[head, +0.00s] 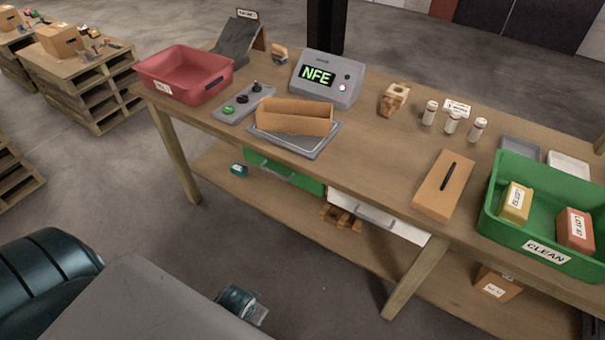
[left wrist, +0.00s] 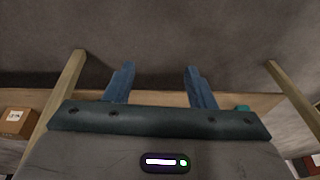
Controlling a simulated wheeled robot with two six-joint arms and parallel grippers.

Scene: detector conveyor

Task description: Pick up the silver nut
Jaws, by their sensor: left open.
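I cannot make out a silver nut in either view. A detector (head: 327,80) with a green "NFE" display stands on the workbench (head: 375,140). In front of it an open brown box (head: 294,118) sits on a grey plate (head: 312,146); the low inside of the box is partly hidden. In the left wrist view my left gripper (left wrist: 159,70) is open with nothing between its two blue fingers, above the floor and near the bench's lower shelf. My right gripper does not show.
A red bin (head: 184,76) and a button panel (head: 244,104) are on the bench's left. Bare bench lies between.

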